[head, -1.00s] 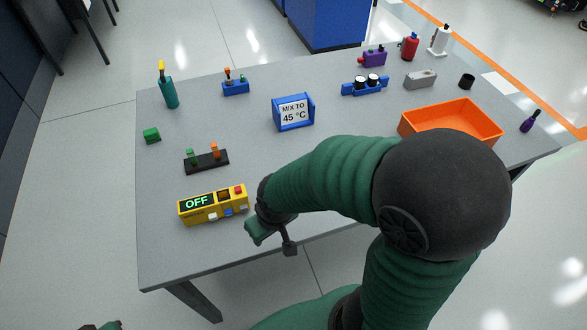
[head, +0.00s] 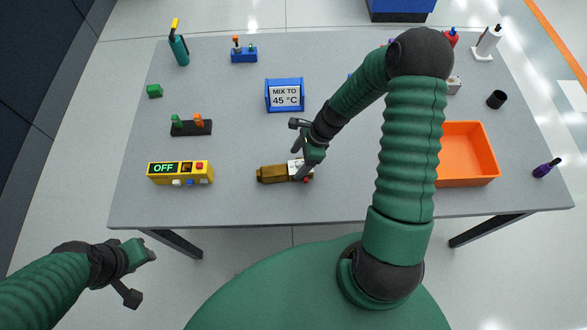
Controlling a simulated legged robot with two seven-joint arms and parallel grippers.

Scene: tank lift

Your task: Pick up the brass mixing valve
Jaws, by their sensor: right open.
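The brass mixing valve (head: 272,174) lies on the grey table near its front edge, right of the yellow box reading OFF. Its right end has white and red parts and is partly covered by my right gripper. My left gripper (head: 142,275) is open and empty, in front of the table at lower left.
The yellow OFF box (head: 181,181) stands left of the valve. A blue sign, MIX TO 45 °C (head: 285,96), stands behind. An orange bin (head: 467,153) is at right, beyond my right arm. The table (head: 230,210) is clear between the box and valve.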

